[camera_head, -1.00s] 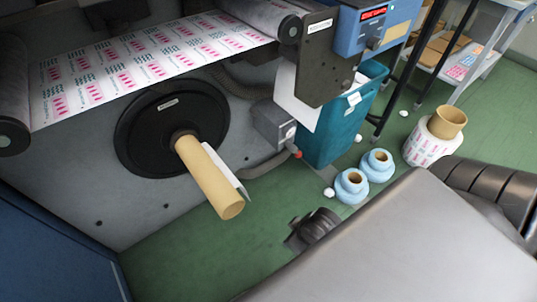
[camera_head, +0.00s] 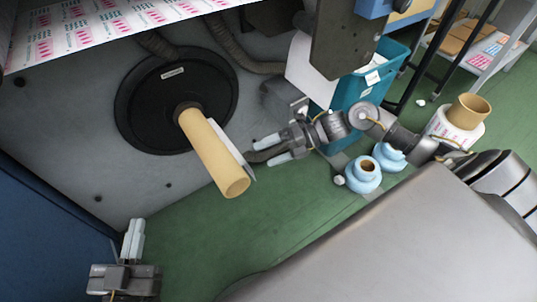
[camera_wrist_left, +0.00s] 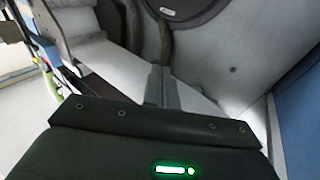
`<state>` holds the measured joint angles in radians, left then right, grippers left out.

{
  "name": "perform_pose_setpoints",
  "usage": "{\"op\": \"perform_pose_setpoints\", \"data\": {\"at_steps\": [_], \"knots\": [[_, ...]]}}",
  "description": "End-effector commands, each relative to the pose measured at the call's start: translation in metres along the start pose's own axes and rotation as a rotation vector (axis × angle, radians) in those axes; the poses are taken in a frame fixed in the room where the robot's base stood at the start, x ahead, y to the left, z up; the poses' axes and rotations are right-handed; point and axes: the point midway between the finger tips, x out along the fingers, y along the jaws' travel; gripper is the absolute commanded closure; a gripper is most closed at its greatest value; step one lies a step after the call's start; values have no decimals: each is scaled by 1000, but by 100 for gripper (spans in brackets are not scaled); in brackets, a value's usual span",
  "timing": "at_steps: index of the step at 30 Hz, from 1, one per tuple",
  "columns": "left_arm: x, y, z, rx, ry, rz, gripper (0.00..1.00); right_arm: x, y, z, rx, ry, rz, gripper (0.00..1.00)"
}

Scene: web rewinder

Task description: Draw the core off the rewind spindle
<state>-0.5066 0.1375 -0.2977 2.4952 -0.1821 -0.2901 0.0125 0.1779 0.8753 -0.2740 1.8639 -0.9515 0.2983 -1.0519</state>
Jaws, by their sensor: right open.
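The tan core (camera_head: 212,155) sits on the rewind spindle, in front of a black round disc (camera_head: 140,115), and sticks out toward me, tilted down to the right. A white strip shows along its right side. My right gripper (camera_head: 264,152) is open and empty, just right of the core, its light fingers pointing at it without visible contact. My left gripper (camera_head: 134,238) is low at the left, away from the core. Its fingers lie together with nothing between them. They also show in the left wrist view (camera_wrist_left: 162,86). The spindle inside the core is hidden.
A teal bin (camera_head: 350,92) stands behind my right arm. A blue panel (camera_head: 50,240) borders the left. The printed web (camera_head: 90,28) runs above.

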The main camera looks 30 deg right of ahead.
Motion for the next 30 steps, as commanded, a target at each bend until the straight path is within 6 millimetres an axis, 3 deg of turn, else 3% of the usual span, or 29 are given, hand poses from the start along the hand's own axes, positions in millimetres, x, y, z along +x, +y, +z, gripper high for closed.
{"op": "perform_pose_setpoints", "data": {"at_steps": [8, 22, 30], "knots": [[0, 2, -4, -1, 28, 6, 100, 15, 0, 0, 2, -2, 2, 0], [-1, 12, -28, -5, 193, 38, 100, 74, 0, 0, 2, -2, 3, 0], [-5, -1, -47, -1, 388, -3, 100, 107, -2, 0, 2, -2, 0, 0]]}}
